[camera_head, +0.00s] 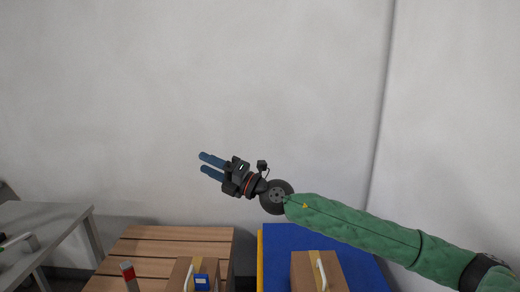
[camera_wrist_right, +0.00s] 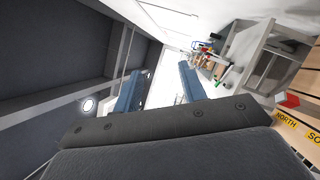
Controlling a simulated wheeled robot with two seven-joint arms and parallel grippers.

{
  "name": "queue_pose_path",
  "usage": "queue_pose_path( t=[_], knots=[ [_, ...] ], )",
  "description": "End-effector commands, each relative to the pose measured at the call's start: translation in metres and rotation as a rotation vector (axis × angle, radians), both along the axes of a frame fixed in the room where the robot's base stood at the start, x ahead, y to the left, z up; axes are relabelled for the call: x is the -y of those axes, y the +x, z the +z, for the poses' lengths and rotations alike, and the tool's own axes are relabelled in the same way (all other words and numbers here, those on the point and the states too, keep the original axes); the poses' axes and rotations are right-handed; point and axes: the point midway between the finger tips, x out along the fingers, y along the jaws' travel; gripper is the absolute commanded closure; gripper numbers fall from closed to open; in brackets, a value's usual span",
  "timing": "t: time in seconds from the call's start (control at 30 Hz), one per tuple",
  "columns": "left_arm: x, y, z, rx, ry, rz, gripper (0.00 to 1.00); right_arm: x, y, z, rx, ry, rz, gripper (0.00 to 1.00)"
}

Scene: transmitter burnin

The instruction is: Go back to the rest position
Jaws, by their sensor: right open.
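My right gripper (camera_head: 205,163) is raised in front of the pale wall in the head view, at the end of my green-sleeved arm that comes in from the right. Its two blue fingers point to the left, stand apart and have nothing between them. In the right wrist view the blue fingers of the right gripper (camera_wrist_right: 160,90) also stand apart with free space between. My left gripper shows in neither view.
Below are a slatted wooden surface (camera_head: 175,235) and a blue surface (camera_head: 285,238), each with a brown box, the left one (camera_head: 180,270) and the right one (camera_head: 335,268). A grey table (camera_head: 45,215) stands at far left. The space around the raised gripper is clear.

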Motion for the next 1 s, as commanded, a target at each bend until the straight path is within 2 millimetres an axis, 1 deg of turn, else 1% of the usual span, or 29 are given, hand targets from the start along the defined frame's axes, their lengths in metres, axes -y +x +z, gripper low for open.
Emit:
queue_pose_path(
  t=[0.03,0.1,0.2,0.3,0.37,0.43,0.53,0.6,0.67,0.7,0.83,0.9,0.97,1.0],
  knots=[
    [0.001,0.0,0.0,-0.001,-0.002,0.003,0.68,0.005,-0.001,0.026,0.0,0.084,-0.033,0.59],
    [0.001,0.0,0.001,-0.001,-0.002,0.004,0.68,0.016,0.001,0.055,-0.015,0.199,-0.088,0.59],
    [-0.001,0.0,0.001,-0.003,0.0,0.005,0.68,0.036,0.004,0.086,-0.061,0.356,-0.176,0.59],
    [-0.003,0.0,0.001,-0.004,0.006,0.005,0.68,0.059,0.009,0.104,-0.137,0.498,-0.275,0.59],
    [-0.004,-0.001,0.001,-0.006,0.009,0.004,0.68,0.074,0.012,0.109,-0.197,0.575,-0.339,0.59],
    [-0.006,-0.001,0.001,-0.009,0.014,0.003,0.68,0.093,0.015,0.107,-0.281,0.656,-0.415,0.59],
    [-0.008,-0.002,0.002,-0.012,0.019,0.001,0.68,0.119,0.019,0.09,-0.429,0.753,-0.533,0.59],
    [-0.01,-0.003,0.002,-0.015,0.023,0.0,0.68,0.137,0.02,0.071,-0.544,0.802,-0.614,0.59],
    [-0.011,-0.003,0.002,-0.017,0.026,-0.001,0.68,0.148,0.019,0.052,-0.639,0.829,-0.673,0.59],
    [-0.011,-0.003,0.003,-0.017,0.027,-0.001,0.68,0.156,0.018,0.039,-0.701,0.844,-0.711,0.59],
    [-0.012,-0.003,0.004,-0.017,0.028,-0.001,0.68,0.175,0.009,-0.006,-0.892,0.87,-0.813,0.59],
    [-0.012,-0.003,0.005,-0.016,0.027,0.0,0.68,0.183,0.001,-0.031,-0.991,0.873,-0.857,0.59],
    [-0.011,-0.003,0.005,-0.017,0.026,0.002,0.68,0.189,-0.006,-0.052,-1.072,0.876,-0.893,0.59],
    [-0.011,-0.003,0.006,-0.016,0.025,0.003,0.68,0.193,-0.011,-0.066,-1.124,0.875,-0.912,0.59]
  ],
)
